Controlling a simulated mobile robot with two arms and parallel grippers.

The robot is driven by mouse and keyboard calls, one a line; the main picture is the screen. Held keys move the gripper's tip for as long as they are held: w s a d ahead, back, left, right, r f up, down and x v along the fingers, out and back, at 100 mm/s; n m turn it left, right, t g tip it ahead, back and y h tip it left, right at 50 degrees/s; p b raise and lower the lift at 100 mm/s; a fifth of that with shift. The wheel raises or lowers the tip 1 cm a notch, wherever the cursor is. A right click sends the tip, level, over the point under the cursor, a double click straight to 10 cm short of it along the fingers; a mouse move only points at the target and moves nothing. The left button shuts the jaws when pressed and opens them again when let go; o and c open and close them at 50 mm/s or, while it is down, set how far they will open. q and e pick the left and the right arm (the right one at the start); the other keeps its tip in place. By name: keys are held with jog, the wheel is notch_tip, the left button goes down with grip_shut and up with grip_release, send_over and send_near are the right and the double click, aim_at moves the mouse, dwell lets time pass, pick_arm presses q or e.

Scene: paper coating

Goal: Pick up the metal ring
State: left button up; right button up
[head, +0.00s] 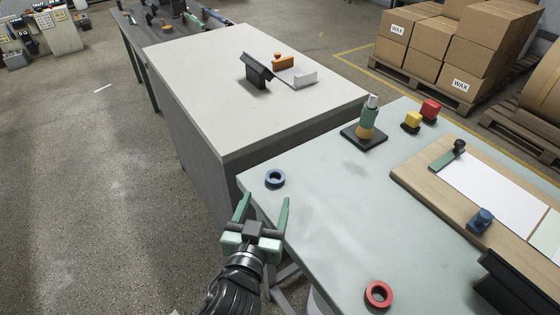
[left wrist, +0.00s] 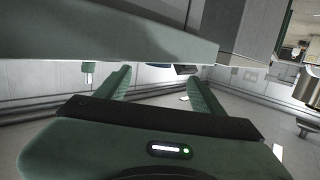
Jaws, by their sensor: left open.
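Two rings lie flat on the pale green table (head: 330,215). I cannot tell from the surface which one is metal. My left gripper (head: 264,203) is open and empty, just in front of the blue ring, by the table's left edge. In the left wrist view the two green fingers (left wrist: 156,80) are apart with nothing held between them. The table edge (left wrist: 100,35) fills the top of that view. My right gripper is not in view.
A white-topped cabinet (head: 200,65) adjoins the table's far left side.

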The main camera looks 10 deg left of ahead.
aim_at(269, 200)
pick_arm(q)
jog(key=shift+w, duration=1.8)
jog(key=w, duration=0.3)
jog(key=shift+w+d+f, duration=0.15)
jog(key=shift+w+f, duration=0.2)
jog(key=shift+f, duration=0.05)
jog(key=shift+w, duration=0.45)
jog(key=c, duration=1.5)
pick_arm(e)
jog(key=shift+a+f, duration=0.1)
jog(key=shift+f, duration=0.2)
